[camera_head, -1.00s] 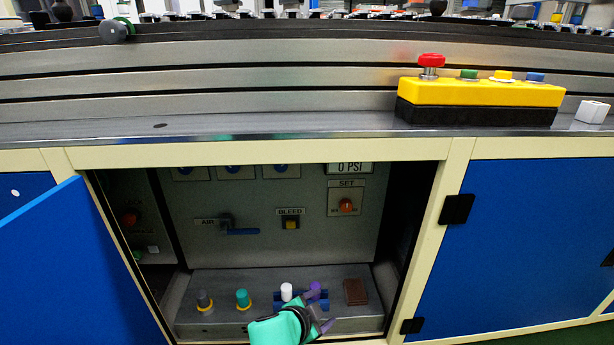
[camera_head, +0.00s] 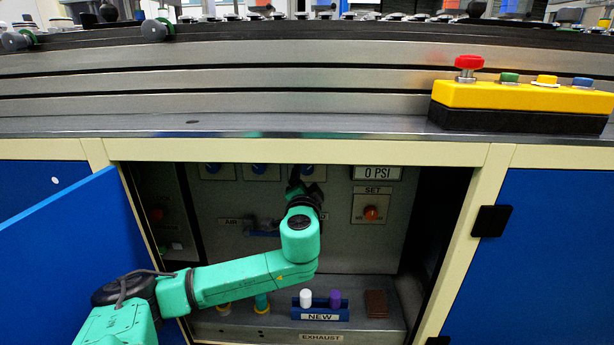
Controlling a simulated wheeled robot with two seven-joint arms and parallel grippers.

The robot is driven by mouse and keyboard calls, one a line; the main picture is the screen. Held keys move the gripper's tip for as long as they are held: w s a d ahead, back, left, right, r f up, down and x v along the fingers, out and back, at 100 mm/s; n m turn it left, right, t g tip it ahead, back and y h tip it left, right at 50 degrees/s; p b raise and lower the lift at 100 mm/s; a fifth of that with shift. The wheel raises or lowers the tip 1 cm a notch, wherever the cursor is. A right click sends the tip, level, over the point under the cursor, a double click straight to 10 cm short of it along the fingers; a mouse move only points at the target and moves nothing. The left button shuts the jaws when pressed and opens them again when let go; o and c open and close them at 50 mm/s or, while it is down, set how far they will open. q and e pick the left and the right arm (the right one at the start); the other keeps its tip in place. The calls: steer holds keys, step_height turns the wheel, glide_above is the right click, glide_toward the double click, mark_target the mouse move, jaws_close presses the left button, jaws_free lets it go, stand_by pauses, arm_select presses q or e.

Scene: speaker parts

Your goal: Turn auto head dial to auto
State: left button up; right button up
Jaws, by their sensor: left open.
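Three plates with round blue dials sit along the top of the grey panel inside the open cabinet: a left dial (camera_head: 212,168), a middle dial (camera_head: 259,168) and a right dial (camera_head: 306,169). No label that reads auto head is legible, so I cannot tell which dial it is. My left gripper (camera_head: 298,180) is dark and small, raised in front of the panel just below and beside the right blue dial. It is open; I cannot tell whether it touches the dial. My left arm hides the BLEED knob. My right gripper is not in view.
The AIR lever (camera_head: 262,234) is partly covered. A NEW holder (camera_head: 320,314) with a white and a purple piece stands on the cabinet's lower ledge. The blue door (camera_head: 60,260) stands open at left; a yellow button box (camera_head: 520,97) sits above.

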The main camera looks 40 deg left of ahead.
mark_target(307, 170)
arm_select(q)
steer(key=x, duration=0.4)
steer(key=shift+w+a, duration=0.15)
steer(key=shift+w, duration=0.1)
jaws_close()
